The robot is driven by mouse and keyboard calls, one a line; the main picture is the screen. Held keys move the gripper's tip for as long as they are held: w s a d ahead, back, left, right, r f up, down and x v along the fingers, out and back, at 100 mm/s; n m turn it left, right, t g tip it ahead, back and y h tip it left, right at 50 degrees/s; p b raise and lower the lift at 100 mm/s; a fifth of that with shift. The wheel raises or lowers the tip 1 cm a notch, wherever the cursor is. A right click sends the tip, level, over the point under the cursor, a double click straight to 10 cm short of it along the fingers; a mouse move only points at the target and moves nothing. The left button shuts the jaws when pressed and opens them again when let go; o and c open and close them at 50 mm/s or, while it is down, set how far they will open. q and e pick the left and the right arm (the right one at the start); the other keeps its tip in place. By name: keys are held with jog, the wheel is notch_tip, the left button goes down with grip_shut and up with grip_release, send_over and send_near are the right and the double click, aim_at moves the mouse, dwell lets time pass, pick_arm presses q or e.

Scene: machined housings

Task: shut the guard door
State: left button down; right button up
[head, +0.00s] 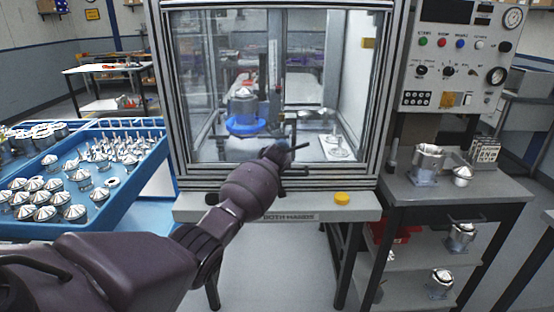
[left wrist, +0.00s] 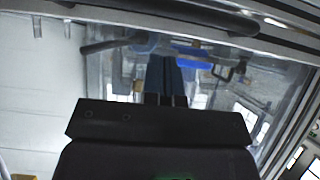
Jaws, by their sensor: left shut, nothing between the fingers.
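The guard door (head: 215,90) is a clear pane in a grey metal frame on the front of the machine cabinet. I cannot tell for sure whether it is fully closed. My left arm reaches up from the lower left to the lower middle of the pane, and the left gripper (head: 287,152) is there, small and partly hidden by its own wrist. In the left wrist view its dark fingers (left wrist: 166,80) are together and empty, pointing toward the glass. A dark bar (left wrist: 200,18) crosses the top of that view, apart from the fingertips. My right gripper is not in view.
Inside the cabinet, a metal part stands on a blue round base (head: 246,125). A yellow button (head: 342,199) sits on the front ledge. A blue tray (head: 120,190) of metal parts is at left. A grey bench (head: 450,190) and control panel (head: 460,55) are at right.

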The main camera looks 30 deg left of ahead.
pick_arm(q)
jog(key=shift+v, duration=4.85)
jog(key=w+d+r+m+t+h, duration=0.1)
jog(key=d+r+m+t+h, duration=0.1)
jog(key=d+r+m+t, duration=0.35)
jog(key=s+d+f+m+h, duration=0.2)
jog(key=s+d+f, duration=0.2)
jog(key=s+f, duration=0.6)
jog(key=s+d+f+m+h, duration=0.2)
jog(key=s+d+f, duration=0.2)
jog(key=s+f, duration=0.6)
jog(key=s+f+n+g, duration=0.1)
jog(key=s+f, duration=0.4)
jog(key=s, duration=0.5)
jog(key=s+f+n+g, duration=0.1)
jog(key=s+f, duration=0.4)
jog(key=s, duration=0.6)
jog(key=shift+a+f+g+p, duration=0.2)
jog(key=shift+f+g+p, duration=0.25)
jog(key=shift+g, duration=0.2)
jog(key=shift+s, duration=0.1)
